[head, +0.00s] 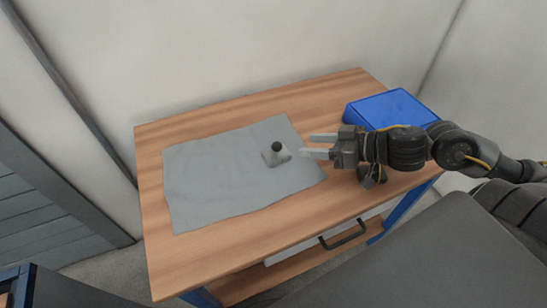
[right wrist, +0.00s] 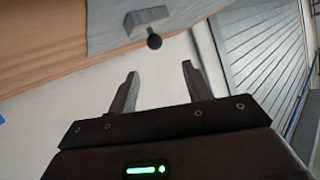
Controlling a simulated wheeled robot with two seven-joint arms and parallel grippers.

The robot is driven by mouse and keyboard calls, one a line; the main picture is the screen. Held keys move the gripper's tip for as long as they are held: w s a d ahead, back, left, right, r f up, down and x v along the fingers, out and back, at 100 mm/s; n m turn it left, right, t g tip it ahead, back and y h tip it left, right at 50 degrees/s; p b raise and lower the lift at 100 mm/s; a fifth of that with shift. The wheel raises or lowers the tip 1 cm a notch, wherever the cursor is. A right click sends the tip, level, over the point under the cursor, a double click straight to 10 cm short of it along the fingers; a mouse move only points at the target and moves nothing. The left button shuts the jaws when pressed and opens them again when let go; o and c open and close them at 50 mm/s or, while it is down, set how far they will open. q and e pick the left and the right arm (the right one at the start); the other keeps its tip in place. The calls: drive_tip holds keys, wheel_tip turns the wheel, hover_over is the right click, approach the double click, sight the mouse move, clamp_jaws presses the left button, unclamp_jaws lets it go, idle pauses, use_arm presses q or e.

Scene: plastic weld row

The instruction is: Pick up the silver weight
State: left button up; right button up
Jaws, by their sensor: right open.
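The silver weight (head: 278,157) is a small grey block with a dark round knob on top. It stands on a grey cloth on the wooden table, near the cloth's right side. It also shows at the top of the right wrist view (right wrist: 146,20), beyond the fingertips. My right gripper (head: 318,145) comes in from the right and is open, with nothing between its fingers. Its fingers point left towards the weight, close to its right side in the head view. The open fingers also show in the right wrist view (right wrist: 160,75). My left gripper is in neither view.
The grey cloth (head: 215,185) covers much of the wooden table (head: 260,235). A blue box (head: 390,108) stands at the table's back right, behind my right arm. A drawer with a dark handle (head: 343,237) is at the table's front. Pale walls stand behind the table.

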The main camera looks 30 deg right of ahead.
sight(292, 164)
drive_tip(key=shift+w+f+b, duration=0.1)
drive_tip(key=shift+f+b, duration=0.4)
drive_tip(key=shift+f, duration=0.45)
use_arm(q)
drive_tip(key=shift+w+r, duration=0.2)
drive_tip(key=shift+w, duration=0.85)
use_arm(e)
drive_tip(key=shift+w+a+f, duration=0.2)
drive_tip(key=shift+w+a, duration=0.15)
drive_tip(key=shift+w, duration=0.2)
drive_tip(key=x, duration=0.2)
drive_tip(key=shift+w+a+f+b, duration=0.1)
drive_tip(key=shift+w+a+b, duration=0.15)
drive_tip(key=shift+b, duration=0.1)
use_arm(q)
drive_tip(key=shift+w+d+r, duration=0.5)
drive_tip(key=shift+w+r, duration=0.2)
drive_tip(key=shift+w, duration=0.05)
use_arm(e)
drive_tip(key=shift+w+a+f, duration=0.35)
drive_tip(key=shift+w+a, duration=0.05)
drive_tip(key=shift+w, duration=0.1)
